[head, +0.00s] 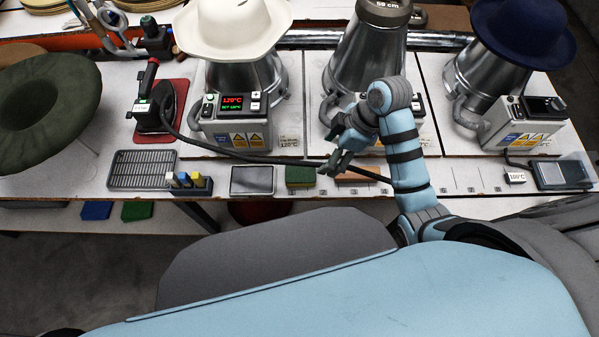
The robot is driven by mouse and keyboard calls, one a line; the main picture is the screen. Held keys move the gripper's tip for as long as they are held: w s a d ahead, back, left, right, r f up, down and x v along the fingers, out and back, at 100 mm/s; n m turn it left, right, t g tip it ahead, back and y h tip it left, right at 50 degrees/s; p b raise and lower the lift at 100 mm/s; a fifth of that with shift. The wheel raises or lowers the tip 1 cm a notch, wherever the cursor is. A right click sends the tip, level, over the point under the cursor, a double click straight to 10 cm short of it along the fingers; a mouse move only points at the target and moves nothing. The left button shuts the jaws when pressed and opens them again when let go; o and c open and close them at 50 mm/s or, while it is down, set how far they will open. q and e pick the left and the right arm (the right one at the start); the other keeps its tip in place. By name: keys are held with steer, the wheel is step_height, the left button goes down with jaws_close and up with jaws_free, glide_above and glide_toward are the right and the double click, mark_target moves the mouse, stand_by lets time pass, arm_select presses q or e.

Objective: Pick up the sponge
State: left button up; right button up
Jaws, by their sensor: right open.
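A small green block (300,176), which looks like the sponge, lies at the front edge of the white worktop, right of a dark flat tray. My right gripper (338,162) is open and empty. It is just right of the green block and appears above the worktop, with its fingers pointing down and left. A dark cable passes close by its fingertips. An orange-brown flat piece (362,178) lies just right of the green block, partly hidden by my gripper and the cable. My left gripper is not in view.
A heated block with a cream hat (235,28) stands behind. Other metal blocks stand to its right, one under a navy hat (515,30). An iron (155,105) on a red pad, a grey grid rack (142,169) and a dark flat tray (252,180) are to the left.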

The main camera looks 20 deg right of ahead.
mark_target(302, 173)
steer(key=shift+n, duration=0.7)
steer(key=x, duration=0.4)
steer(key=a+b+x, duration=0.1)
steer(key=x, duration=0.3)
steer(key=b+x, duration=0.1)
steer(key=x, duration=0.4)
steer(key=shift+w+a+r, duration=0.2)
steer(key=shift+w+a, duration=0.05)
steer(key=shift+a, duration=0.2)
steer(key=shift+r, duration=0.1)
steer(key=c, duration=0.8)
